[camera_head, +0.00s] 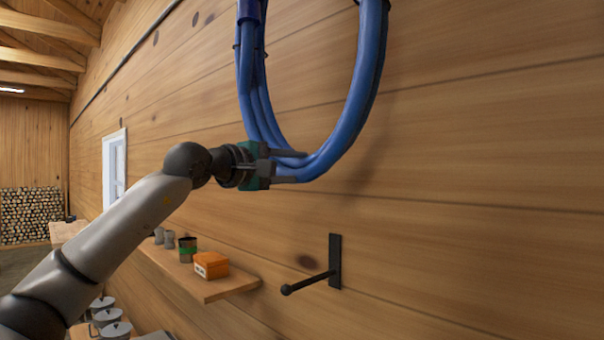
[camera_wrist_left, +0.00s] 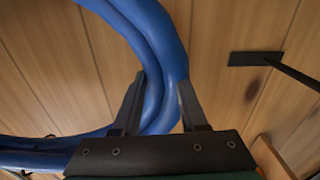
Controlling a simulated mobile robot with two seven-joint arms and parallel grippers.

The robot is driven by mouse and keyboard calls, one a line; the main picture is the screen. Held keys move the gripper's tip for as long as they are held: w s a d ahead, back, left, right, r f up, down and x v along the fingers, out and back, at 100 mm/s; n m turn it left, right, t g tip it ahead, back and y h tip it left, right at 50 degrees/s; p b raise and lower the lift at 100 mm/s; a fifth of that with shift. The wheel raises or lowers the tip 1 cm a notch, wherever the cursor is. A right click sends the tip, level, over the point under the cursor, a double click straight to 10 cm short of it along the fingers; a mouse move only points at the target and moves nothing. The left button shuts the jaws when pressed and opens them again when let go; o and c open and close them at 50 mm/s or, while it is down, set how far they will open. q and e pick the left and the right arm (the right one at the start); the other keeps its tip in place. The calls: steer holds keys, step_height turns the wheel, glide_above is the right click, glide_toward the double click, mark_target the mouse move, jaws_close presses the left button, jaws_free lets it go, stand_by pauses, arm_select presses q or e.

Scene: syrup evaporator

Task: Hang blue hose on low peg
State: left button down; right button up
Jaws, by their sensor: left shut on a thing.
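The blue hose (camera_head: 367,84) hangs in a long coiled loop against the wood wall; its top runs out of the head view. My left gripper (camera_head: 288,166) is shut on the bottom of the loop. In the left wrist view the hose (camera_wrist_left: 158,60) passes between the two fingers of the gripper (camera_wrist_left: 158,105). The low peg (camera_head: 310,283) is a black rod with a ball end on a dark wall plate, below and a little right of the gripper, and bare. It also shows in the left wrist view (camera_wrist_left: 290,75), at upper right, apart from the hose. My right gripper is not in view.
A wooden shelf (camera_head: 225,286) on the wall left of the peg holds an orange box (camera_head: 211,265) and a dark can with a green band (camera_head: 187,249). Lidded pots (camera_head: 113,328) stand lower left. The wall around the peg is clear.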

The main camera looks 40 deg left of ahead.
arm_select(q)
steer(key=s+a+b, duration=0.1)
steer(key=s+b, duration=0.7)
steer(key=s, duration=0.6)
steer(key=shift+r, duration=0.25)
stand_by(0.9)
steer(key=shift+a, duration=0.1)
